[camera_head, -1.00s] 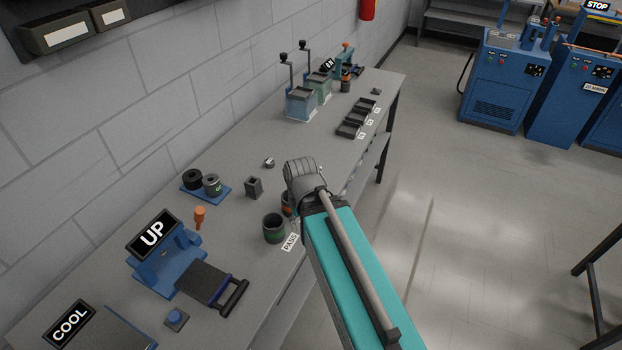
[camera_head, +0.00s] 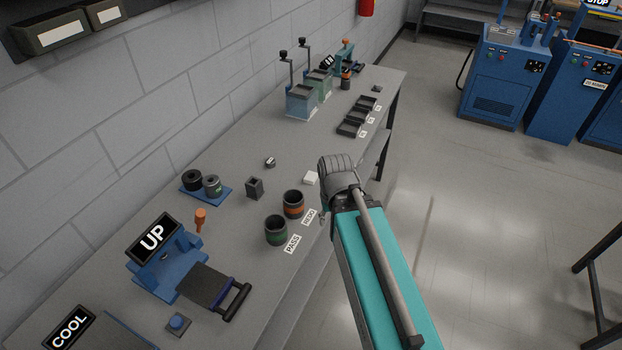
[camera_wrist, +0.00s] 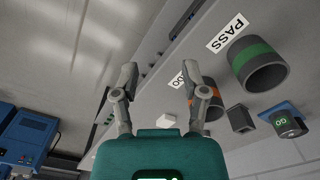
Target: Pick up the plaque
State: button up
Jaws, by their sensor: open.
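A small white block (camera_head: 311,178), likely the plaque, lies on the grey bench (camera_head: 225,265) behind the orange-banded cup, just left of my wrist. It also shows in the wrist view (camera_wrist: 166,120), low between the fingers and beyond them. My gripper (camera_wrist: 160,72) is open, its two fingers apart with nothing between the tips. In the head view my arm hides most of the gripper, near the bench's front edge. The right finger partly covers the orange-banded cup (camera_wrist: 214,108) and its label.
A green-banded cup (camera_head: 276,230) stands by the PASS label (camera_head: 293,243), and the orange-banded cup (camera_head: 293,204) by the REDO label (camera_head: 309,217). A dark square holder (camera_head: 255,188) stands behind them. Black trays (camera_head: 350,126) sit farther right. Open floor lies right of the bench.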

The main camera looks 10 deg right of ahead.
jog(key=o, duration=0.4)
jog(key=shift+f, duration=0.1)
jog(key=shift+o, duration=1)
jog(key=shift+w+f+b, duration=0.2)
jog(key=shift+w+b, duration=0.05)
jog(key=shift+b, duration=0.1)
jog(key=w+d+f+n+t+y+b, duration=0.25)
jog(key=w+f+n+y+b, duration=0.35)
jog(key=w+b, duration=0.4)
jog(key=w+d+n+t+y+b, duration=0.5)
jog(key=w+d+b, duration=0.2)
jog(key=w+d, duration=0.2)
jog(key=shift+w+d+r, duration=0.3)
jog(key=shift+w+d, duration=0.1)
jog(key=b, duration=0.3)
send_near(316, 179)
jog(key=x, duration=0.3)
jog(key=shift+a+r, duration=0.1)
jog(key=shift+a, duration=0.05)
jog(key=shift+w+a, duration=0.15)
jog(key=shift+a, duration=0.25)
